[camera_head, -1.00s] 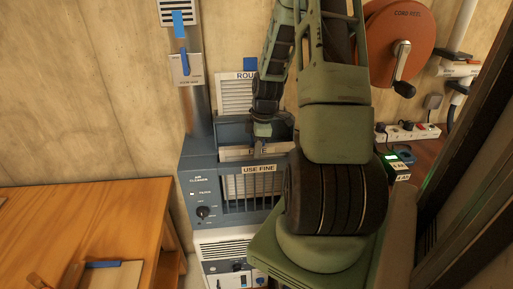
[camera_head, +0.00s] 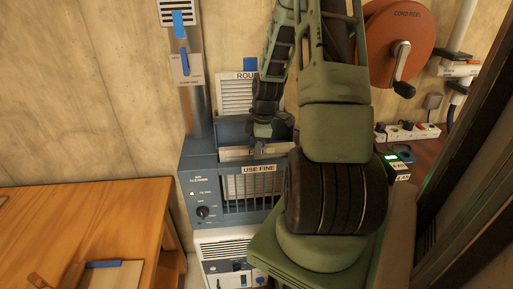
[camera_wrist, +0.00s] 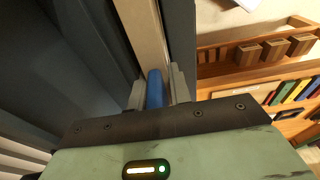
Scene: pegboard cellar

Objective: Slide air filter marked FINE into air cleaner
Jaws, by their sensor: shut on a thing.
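The blue-grey air cleaner (camera_head: 222,188) stands against the wall, with a "USE FINE" label above its front grille. A cream-edged filter (camera_head: 232,155) sits in the open slot at its top, mostly sunk inside; its marking cannot be read now. My gripper (camera_head: 259,148) is at the top of this filter. In the wrist view my gripper (camera_wrist: 155,92) is shut on the filter's blue tab (camera_wrist: 155,88), and the cream filter edge (camera_wrist: 142,28) runs away between dark slot walls. My arm hides the right part of the cleaner.
A filter marked "ROU…" (camera_head: 236,95) stands behind the cleaner. A wooden table (camera_head: 75,225) is at the left. A cord reel (camera_head: 400,42), a power strip (camera_head: 408,132) and a dark post (camera_head: 470,180) are at the right. A metal duct (camera_head: 196,110) rises at the cleaner's back left.

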